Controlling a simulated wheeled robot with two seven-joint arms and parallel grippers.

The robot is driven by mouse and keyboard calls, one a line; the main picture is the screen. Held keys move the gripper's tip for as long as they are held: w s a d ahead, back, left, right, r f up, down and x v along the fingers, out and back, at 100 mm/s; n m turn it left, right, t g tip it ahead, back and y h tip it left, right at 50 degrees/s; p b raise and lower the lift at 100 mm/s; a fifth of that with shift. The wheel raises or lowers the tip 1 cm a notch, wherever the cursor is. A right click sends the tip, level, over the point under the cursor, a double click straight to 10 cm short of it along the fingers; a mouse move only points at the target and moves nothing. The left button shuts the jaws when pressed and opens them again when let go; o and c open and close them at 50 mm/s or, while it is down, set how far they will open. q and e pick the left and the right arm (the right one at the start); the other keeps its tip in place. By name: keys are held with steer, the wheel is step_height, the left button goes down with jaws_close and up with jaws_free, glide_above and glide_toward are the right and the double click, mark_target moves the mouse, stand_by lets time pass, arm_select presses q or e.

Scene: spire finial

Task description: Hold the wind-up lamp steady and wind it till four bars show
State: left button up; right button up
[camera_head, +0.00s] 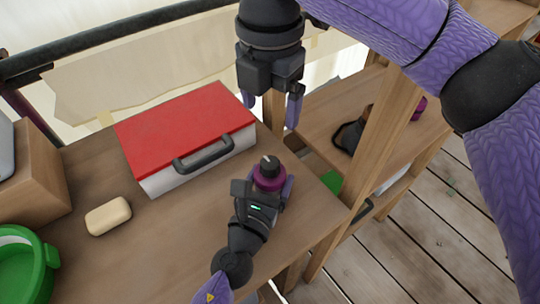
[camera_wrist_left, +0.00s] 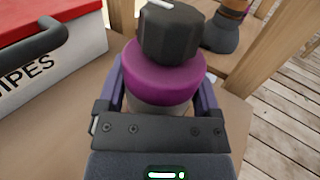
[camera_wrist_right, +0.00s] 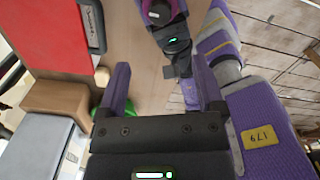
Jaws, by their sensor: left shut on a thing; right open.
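The wind-up lamp (camera_head: 268,177) stands upright near the table's front right corner. It has a purple collar, a pale body below and a black faceted knob with a white line on top, clear in the left wrist view (camera_wrist_left: 165,75). No bars can be made out on it. My left gripper (camera_head: 271,187) is shut on the pale body, one finger on each side, below the collar. My right gripper (camera_head: 271,106) is open and empty, pointing down above and behind the lamp, apart from it. In the right wrist view the lamp (camera_wrist_right: 157,12) shows at the top edge.
A white box with a red lid (camera_head: 185,125) and black handle, lettered WIPES, lies left of the lamp. A beige block (camera_head: 108,216), a green tub (camera_head: 22,262) and a brown box (camera_head: 35,175) are further left. A wooden post (camera_head: 375,150) and lower shelf (camera_head: 325,110) stand right.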

mark_target(270, 162)
steer(key=shift+n, duration=0.3)
step_height(270, 162, down, 12)
steer(key=shift+f, duration=0.1)
jaws_close()
